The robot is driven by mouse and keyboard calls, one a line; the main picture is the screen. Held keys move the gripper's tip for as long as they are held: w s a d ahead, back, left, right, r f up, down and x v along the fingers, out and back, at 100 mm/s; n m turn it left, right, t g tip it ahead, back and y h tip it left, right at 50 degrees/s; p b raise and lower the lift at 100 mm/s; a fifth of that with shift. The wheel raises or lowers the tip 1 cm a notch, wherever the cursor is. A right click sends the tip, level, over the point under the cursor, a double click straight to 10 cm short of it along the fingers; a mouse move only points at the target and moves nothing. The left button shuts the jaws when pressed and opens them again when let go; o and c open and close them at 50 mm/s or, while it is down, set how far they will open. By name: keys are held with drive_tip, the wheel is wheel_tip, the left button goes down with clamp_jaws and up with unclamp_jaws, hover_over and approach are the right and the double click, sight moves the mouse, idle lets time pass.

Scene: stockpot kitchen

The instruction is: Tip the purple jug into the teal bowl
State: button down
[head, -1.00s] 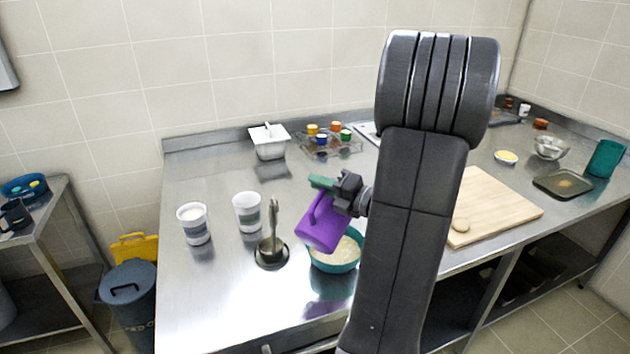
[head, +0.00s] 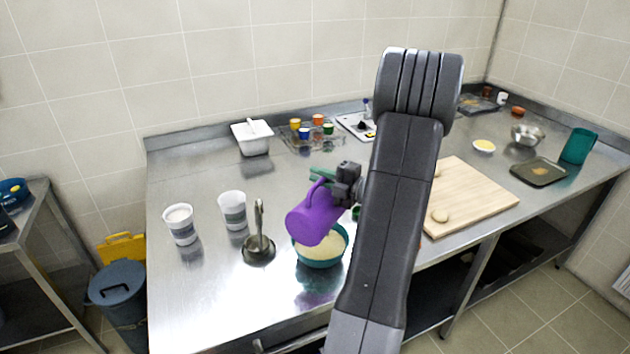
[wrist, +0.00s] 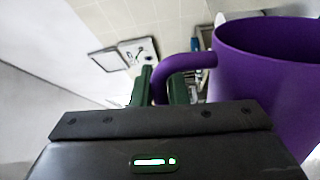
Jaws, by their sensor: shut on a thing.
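The purple jug (head: 313,216) is tilted in the head view, its lower-left end over the teal bowl (head: 322,262). The bowl holds a pale filling and stands on the steel counter. My gripper (head: 325,175) is shut on the jug's handle, above and to the right of the bowl. In the wrist view the green fingers of my gripper (wrist: 160,88) close around the handle of the jug (wrist: 268,75), which fills the right side. The inside of the jug shows dark there; I cannot tell what it holds. No stream is visible.
Two striped cups (head: 181,225) stand further left. A wooden board (head: 470,200) lies right of my arm. A rack of small jars (head: 312,132) and a white container (head: 251,140) stand behind.

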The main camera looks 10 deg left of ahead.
drive_tip(key=shift+w+d+r+m, duration=0.1)
drive_tip(key=shift+w+d+m, duration=0.2)
drive_tip(key=shift+w, duration=0.25)
drive_tip(key=shift+w+d+r+m, duration=0.1)
drive_tip(key=shift+w+d+m, duration=0.05)
drive_tip(key=shift+w+m, duration=0.35)
drive_tip(key=shift+w+d+f+m, duration=0.1)
drive_tip(key=shift+w+d+m, duration=0.15)
drive_tip(key=shift+w+m, duration=0.3)
drive_tip(key=shift+w+d+f+m, duration=0.15)
drive_tip(key=shift+w+d+m, duration=0.2)
drive_tip(key=shift+w, duration=0.35)
drive_tip(key=shift+w+d+f+m, duration=0.1)
drive_tip(key=shift+w+d+m, duration=0.05)
drive_tip(key=shift+w+m, duration=0.45)
